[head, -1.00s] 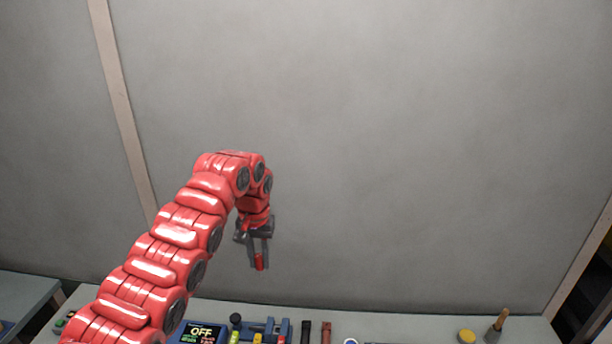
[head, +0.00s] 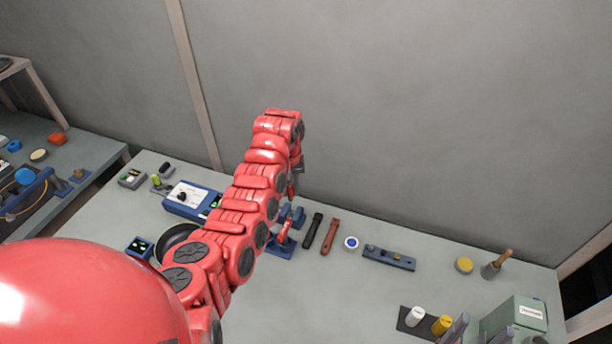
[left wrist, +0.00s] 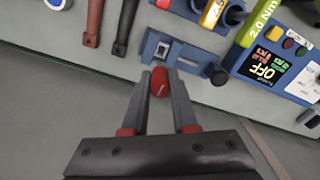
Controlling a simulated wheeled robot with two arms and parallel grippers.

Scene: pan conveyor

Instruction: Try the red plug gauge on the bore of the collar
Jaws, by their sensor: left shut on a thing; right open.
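My left gripper (left wrist: 160,95) is shut on the red plug gauge (left wrist: 160,82), which shows as a short red piece between the fingertips in the left wrist view. In the head view this gripper (head: 292,186) is partly hidden by its arm, above the back of the bench. A blue fixture (left wrist: 190,60) with a pale block lies just beyond the fingertips; it also shows in the head view (head: 282,250). No collar can be made out for certain. My right gripper (head: 478,332) is open at the bottom right, partly cut off.
A blue tester (left wrist: 270,65) reading OFF is right of the fixture. Black and red-brown handled tools (head: 329,236), a white ring with a blue centre (head: 351,243) and a blue bar (head: 389,257) lie right of it. The bench front middle is clear.

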